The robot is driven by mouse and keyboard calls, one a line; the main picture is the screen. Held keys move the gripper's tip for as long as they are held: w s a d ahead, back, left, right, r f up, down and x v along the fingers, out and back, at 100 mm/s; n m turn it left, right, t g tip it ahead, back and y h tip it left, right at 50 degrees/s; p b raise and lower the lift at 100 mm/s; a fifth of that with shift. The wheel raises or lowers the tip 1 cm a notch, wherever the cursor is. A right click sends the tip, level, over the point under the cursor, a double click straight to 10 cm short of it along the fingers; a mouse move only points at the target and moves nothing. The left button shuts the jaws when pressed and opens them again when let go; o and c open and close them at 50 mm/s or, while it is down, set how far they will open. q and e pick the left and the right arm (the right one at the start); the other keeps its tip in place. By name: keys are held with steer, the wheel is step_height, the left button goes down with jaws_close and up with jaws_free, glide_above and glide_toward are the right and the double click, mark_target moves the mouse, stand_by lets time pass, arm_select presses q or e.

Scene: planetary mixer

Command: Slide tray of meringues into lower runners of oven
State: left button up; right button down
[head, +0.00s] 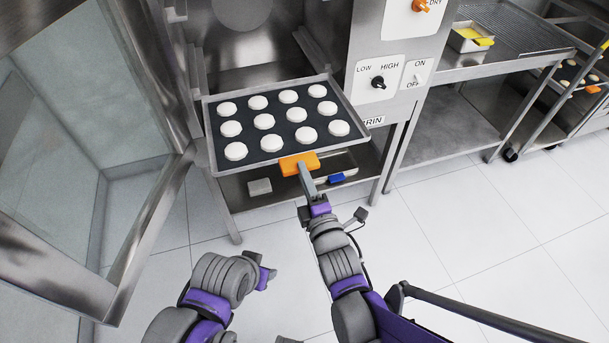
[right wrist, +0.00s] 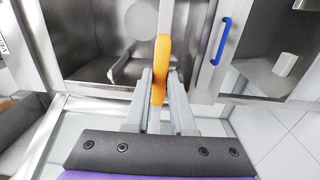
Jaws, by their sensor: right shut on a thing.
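The dark tray (head: 210,152) has a metal rim and carries rows of round white meringues (head: 264,121). In the head view its back part is at the mouth of the open oven (head: 243,60), and its front sticks out toward me. I cannot tell whether its sides rest on the lower runners. My right gripper (head: 301,168) is shut on the orange grip (head: 298,162) at the tray's front edge. The orange grip also shows between the fingers in the right wrist view (right wrist: 161,65). My left gripper (head: 265,276) is low, left of my right arm, apart from the tray; its fingers are unclear.
The glass oven door (head: 140,225) stands open on the left. The control panel (head: 378,82) with knobs is right of the opening. A steel table (head: 470,68) stands at right. White floor (head: 480,220) is clear.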

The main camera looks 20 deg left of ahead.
mark_target(283, 122)
steer(key=shift+x, duration=2.3)
steer(key=shift+p+x, duration=0.35)
steer(key=shift+x, duration=1.9)
steer(key=shift+f, duration=0.1)
steer(key=shift+x, duration=2.2)
steer(key=shift+p+x, duration=0.5)
steer(key=shift+x, duration=1.75)
steer(key=shift+w+a+f, duration=0.1)
steer(key=shift+f, duration=0.05)
